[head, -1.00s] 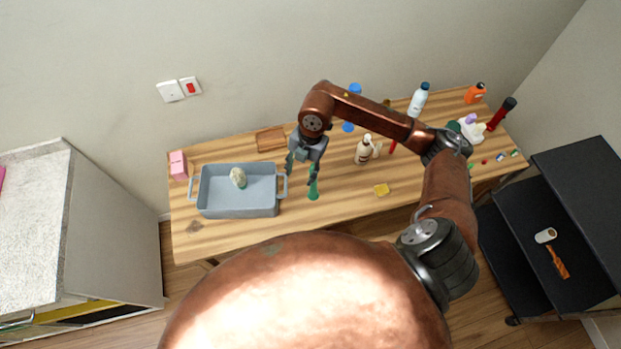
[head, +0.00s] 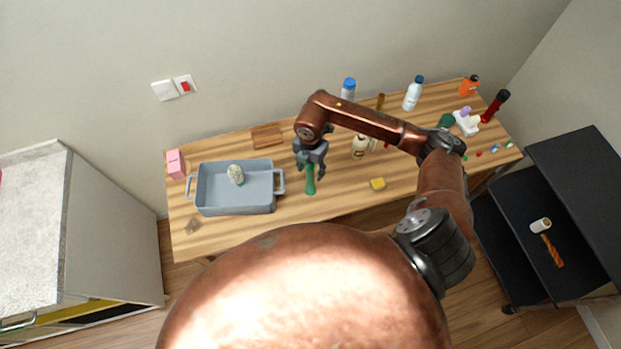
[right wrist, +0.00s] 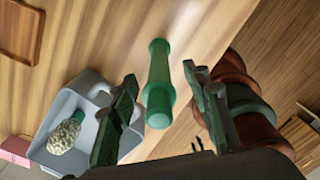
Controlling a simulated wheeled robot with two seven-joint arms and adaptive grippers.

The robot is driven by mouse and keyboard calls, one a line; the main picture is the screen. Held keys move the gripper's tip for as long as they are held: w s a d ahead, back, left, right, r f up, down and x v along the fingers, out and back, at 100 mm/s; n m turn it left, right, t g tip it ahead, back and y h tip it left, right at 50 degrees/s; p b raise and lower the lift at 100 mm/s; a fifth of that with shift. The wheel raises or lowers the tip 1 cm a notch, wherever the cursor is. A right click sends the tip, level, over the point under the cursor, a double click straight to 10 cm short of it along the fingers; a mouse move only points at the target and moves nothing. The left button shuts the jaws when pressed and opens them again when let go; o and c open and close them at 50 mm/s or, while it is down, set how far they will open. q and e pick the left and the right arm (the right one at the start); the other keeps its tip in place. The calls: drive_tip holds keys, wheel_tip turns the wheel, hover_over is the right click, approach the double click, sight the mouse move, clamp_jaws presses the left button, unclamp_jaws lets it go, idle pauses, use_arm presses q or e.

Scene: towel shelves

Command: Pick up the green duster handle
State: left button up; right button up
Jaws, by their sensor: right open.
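The green duster handle (head: 310,181) is on the wooden table, to the right of the grey tray. In the right wrist view the handle (right wrist: 158,78) is a green rod with a collar, lying between my fingers. My right gripper (head: 309,160) is open at the handle's far end; its fingers (right wrist: 159,82) stand on both sides of it with gaps showing. A pale, rough duster head (head: 236,175) with a green part lies in the grey tray (head: 236,209). My left gripper is not in view.
A wooden board (head: 267,136) and a pink box (head: 176,163) are near the tray. A yellow sponge (head: 377,184) and a cream bottle (head: 359,147) stand to the right. More bottles are at the back right. The table front between tray and sponge is clear.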

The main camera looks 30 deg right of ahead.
drive_tip(key=shift+c, duration=0.7)
clamp_jaws()
drive_tip(key=shift+r, duration=0.1)
